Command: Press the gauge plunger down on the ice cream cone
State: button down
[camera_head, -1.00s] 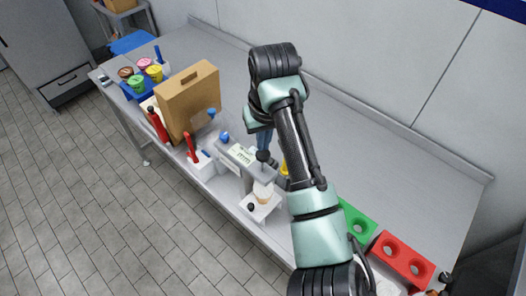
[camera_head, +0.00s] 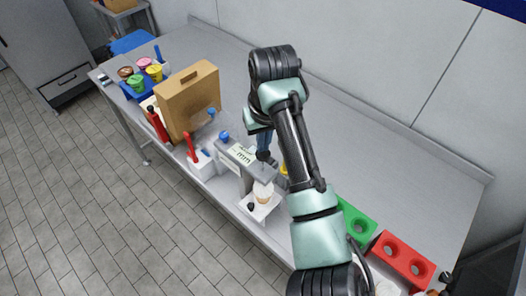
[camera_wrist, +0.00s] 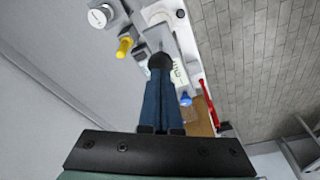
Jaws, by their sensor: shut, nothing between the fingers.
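The gauge (camera_head: 236,152) is a grey stand with an arm and a pale display, near the front edge of the table. Its black plunger knob (camera_head: 263,156) is at the right end of the arm. Below it, the ice cream cone (camera_head: 263,190) stands upright on the white base plate. My gripper (camera_head: 263,150) is shut, its blue fingers pointing down with tips at the knob. In the wrist view, the fingertips (camera_wrist: 161,75) meet the black knob (camera_wrist: 160,61), which hides the plunger beneath. I cannot tell exactly how far the plunger is pressed.
A brown box (camera_head: 189,103), a red bottle (camera_head: 157,124) and a white holder with a red-handled tool (camera_head: 191,146) stand left of the gauge. A green block (camera_head: 357,222) and a red block (camera_head: 402,260), both with holes, lie at right.

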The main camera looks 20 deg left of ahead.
aim_at(263, 154)
jog(key=shift+f+b, duration=0.7)
jog(key=shift+f, duration=0.95)
jog(key=shift+r, duration=0.1)
notch_tip(263, 154, up, 13)
jog(key=p, duration=1)
jog(key=shift+p, duration=0.4)
